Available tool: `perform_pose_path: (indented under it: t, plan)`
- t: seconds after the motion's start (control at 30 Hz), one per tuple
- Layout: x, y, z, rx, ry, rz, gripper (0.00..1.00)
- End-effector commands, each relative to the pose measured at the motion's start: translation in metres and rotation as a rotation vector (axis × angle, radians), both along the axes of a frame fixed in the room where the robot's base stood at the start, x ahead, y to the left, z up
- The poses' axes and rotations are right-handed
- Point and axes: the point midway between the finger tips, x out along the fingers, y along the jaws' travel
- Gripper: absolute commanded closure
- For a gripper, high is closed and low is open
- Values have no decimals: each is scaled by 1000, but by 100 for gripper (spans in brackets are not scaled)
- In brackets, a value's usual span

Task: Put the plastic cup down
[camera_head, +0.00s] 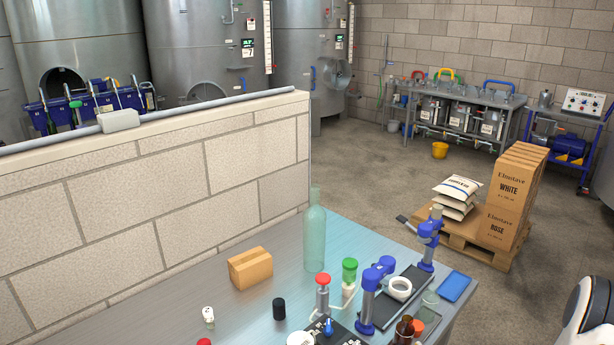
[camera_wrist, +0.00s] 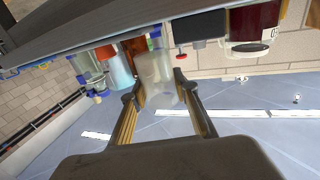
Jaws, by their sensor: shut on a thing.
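The plastic cup (camera_wrist: 155,74) is pale and translucent. It sits between the two fingertips of my gripper (camera_wrist: 154,92) in the wrist view, and the gripper is shut on it. The wrist view is strongly turned, with a dark grey surface edge (camera_wrist: 90,35) along its top. I cannot tell whether the cup touches that surface. My gripper is out of the head view, and I cannot pick out the held cup there.
Near the cup in the wrist view are an orange item (camera_wrist: 121,66), clear jars (camera_wrist: 88,68) and a jar of dark red liquid (camera_wrist: 254,24). The metal table (camera_head: 215,290) holds a green bottle (camera_head: 315,240), a cardboard box (camera_head: 250,268) and blue-and-black bench tools (camera_head: 370,285).

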Motion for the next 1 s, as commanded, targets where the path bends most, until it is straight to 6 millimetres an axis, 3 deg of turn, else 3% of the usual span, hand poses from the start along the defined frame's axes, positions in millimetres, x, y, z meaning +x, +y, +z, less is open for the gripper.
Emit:
perform_pose_path:
  t: [0.4, 1.0]
  plan:
    - [2, -5, 5, -11, -25, -52, 92]
    - [0, 67, 0, 1, 1, -8, 92]
